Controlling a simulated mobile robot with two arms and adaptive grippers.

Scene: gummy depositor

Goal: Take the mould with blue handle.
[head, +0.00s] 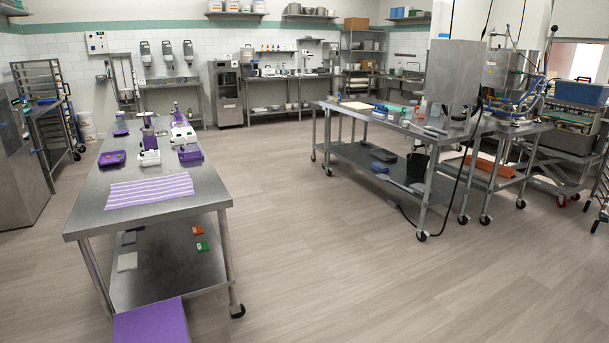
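I cannot single out a mould with a blue handle at this distance. Small blue items (381,108) lie on the wheeled steel table (440,133) at the right, among a pale board and other small things. On that table's lower shelf lie a blue item (383,154) and another small blue thing (378,168). Neither shows clearly enough to tell whether it is a mould. Neither of my grippers is in the head view.
A steel table (90,222) at the left holds a striped purple cloth (150,191), a purple tray (112,158) and small devices. The floor (300,200) between the tables is clear.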

